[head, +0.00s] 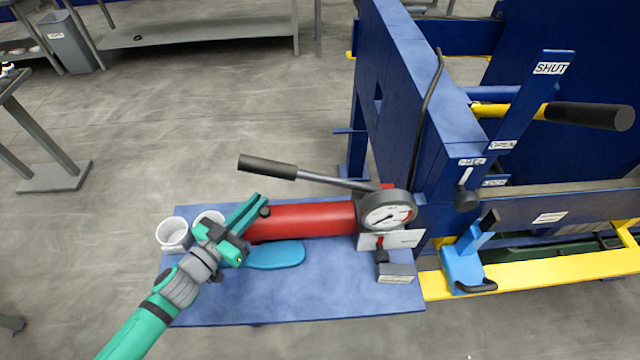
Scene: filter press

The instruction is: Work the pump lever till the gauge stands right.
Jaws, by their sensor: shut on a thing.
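The pump is a red cylinder (305,219) lying on a blue table. Its lever (267,166), with a black grip, slants up to the left above the cylinder. The round white gauge (387,211) faces me at the cylinder's right end; its scale is too small to read. My gripper (258,206) is at the cylinder's left end, below the lever grip and apart from it.
Two white cups (173,235) and a flat blue item (275,255) are on the table (300,306) near my gripper. The blue press frame (420,110) rises at right, with a black-gripped handle (590,115) and a light-blue pedal-like piece (463,262).

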